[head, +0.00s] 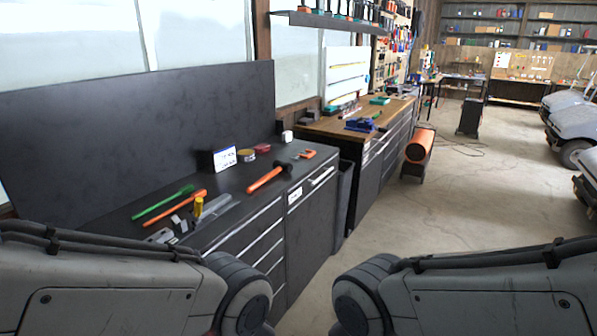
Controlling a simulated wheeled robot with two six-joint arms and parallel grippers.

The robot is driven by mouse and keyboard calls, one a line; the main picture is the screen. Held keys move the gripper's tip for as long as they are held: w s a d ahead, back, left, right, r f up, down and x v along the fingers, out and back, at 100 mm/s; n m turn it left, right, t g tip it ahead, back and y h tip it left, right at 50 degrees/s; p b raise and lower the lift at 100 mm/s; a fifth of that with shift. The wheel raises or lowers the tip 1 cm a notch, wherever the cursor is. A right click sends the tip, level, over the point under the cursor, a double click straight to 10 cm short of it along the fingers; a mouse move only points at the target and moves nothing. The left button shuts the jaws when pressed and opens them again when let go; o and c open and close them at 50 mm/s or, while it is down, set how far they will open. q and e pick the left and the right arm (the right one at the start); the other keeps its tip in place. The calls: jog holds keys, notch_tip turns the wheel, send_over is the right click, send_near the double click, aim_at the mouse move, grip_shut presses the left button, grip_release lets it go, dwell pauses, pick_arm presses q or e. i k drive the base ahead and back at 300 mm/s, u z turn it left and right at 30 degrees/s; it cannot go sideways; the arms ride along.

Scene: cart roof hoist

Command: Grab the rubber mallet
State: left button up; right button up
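The rubber mallet (265,179) lies on the black workbench top (232,186), near its front edge toward the right end. It has an orange handle and a black head, and the head points to the back right. Nothing touches it. My two arms come in at the lower left and lower right of the head view, well in front of the bench. Both grippers are outside the picture, so their state does not show.
A green tool (163,203), an orange tool (182,206) and a grey metal tool (213,213) lie left of the mallet. A dark bin (343,200) stands past the bench.

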aim_at(279, 165)
jog(key=z, duration=0.7)
jog(key=i, duration=1.9)
jog(key=u, duration=1.05)
jog(key=i, duration=0.9)
jog(key=u, duration=0.95)
